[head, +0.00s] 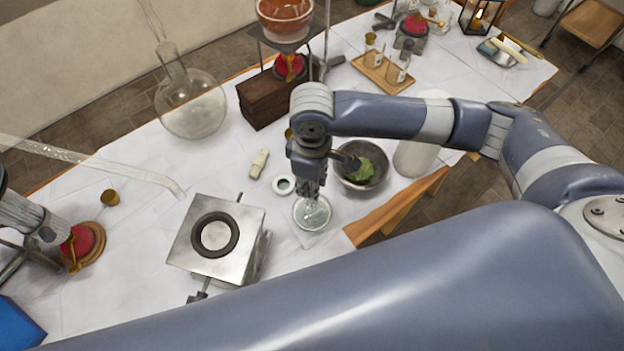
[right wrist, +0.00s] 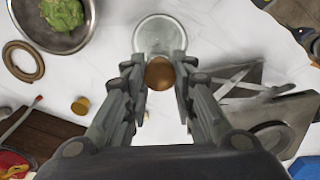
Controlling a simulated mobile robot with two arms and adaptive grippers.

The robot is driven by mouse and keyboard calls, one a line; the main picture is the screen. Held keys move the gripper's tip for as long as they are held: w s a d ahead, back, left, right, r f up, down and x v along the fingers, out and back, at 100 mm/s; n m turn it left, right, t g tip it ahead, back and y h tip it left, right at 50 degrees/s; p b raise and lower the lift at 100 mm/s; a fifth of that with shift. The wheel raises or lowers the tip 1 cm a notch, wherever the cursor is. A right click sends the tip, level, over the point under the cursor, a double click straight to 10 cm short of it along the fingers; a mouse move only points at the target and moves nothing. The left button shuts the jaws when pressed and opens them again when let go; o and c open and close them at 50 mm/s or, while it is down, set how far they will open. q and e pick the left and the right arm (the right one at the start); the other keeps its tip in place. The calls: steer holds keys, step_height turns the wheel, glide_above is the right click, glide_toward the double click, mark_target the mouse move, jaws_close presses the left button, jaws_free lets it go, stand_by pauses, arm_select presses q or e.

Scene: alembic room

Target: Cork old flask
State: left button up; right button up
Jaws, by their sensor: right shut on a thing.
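My right gripper (head: 312,190) points down over the table. In the right wrist view my right gripper (right wrist: 160,80) is shut on a brown cork (right wrist: 160,74) between its fingertips. A small clear round glass flask (head: 312,214) is directly below the fingers; it also shows in the right wrist view (right wrist: 158,33), just beyond the cork. The fingers and cork hide its neck, so I cannot tell whether the cork touches it. A large clear flask (head: 190,105) with a long tilted neck stands at the back left. My left gripper is not in view.
A metal lab jack (head: 190,250) with a dark ring stands left of the small flask. A bowl with a green thing (head: 364,170) is close on the right, near the table edge. A white ring (head: 284,184) and a pale piece (head: 259,163) lie nearby. A wooden box (head: 262,100) is behind.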

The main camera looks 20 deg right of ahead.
steer(key=shift+f+p, duration=0.1)
steer(key=shift+p, duration=0.75)
stand_by(1.2)
steer(key=shift+f+p, duration=0.25)
steer(key=shift+p, duration=0.35)
stand_by(0.8)
steer(key=shift+f, duration=0.2)
stand_by(0.8)
steer(key=o, duration=1.4)
